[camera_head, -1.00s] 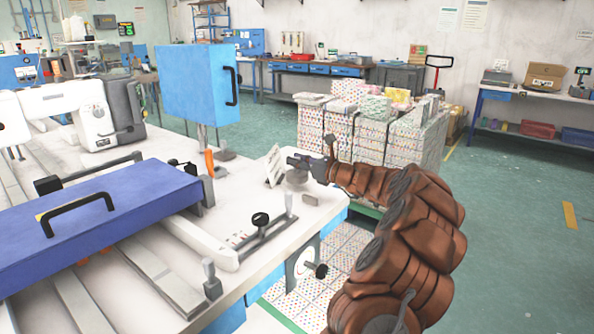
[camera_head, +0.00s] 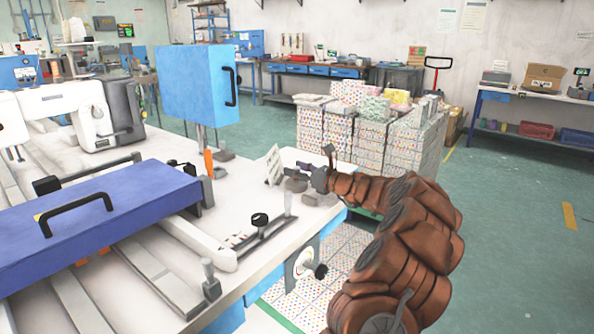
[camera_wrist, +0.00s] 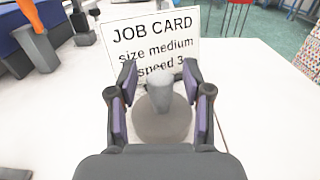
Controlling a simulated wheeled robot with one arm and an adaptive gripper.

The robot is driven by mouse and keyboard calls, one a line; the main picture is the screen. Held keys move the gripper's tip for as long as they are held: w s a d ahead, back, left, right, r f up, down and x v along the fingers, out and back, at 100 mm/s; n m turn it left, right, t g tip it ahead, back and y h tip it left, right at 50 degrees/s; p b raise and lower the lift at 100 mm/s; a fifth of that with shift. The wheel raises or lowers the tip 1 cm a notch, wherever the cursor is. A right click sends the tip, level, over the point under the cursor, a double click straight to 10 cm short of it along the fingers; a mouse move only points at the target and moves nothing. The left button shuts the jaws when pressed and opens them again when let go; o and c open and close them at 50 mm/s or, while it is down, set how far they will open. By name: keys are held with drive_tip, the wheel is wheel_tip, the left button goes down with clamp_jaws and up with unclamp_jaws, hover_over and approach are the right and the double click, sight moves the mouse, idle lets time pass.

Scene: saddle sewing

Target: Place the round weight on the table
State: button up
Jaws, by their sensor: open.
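The round weight (camera_wrist: 162,124) is a grey disc with a narrower upright knob. In the wrist view it stands upright on the white table (camera_wrist: 265,105), and its knob is between my two open fingers (camera_wrist: 161,100). A gap shows between the knob and each finger pad. In the head view the weight (camera_head: 296,185) is a small grey disc near the table's far right corner, with my gripper (camera_head: 303,170) over it and hiding its upper part.
A job card (camera_wrist: 155,42) stands just behind the weight. A blue box on a post (camera_head: 197,85) and a blue panel with a handle (camera_head: 95,215) are to the left. Stacked patterned blocks (camera_head: 370,130) stand beyond the table. Bare tabletop lies around the weight.

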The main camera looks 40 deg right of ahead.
drive_tip(key=shift+s+r, duration=0.1)
drive_tip(key=shift+r, duration=0.05)
drive_tip(key=v, duration=1.1)
drive_tip(key=shift+s+d, duration=0.15)
drive_tip(key=shift+s, duration=0.25)
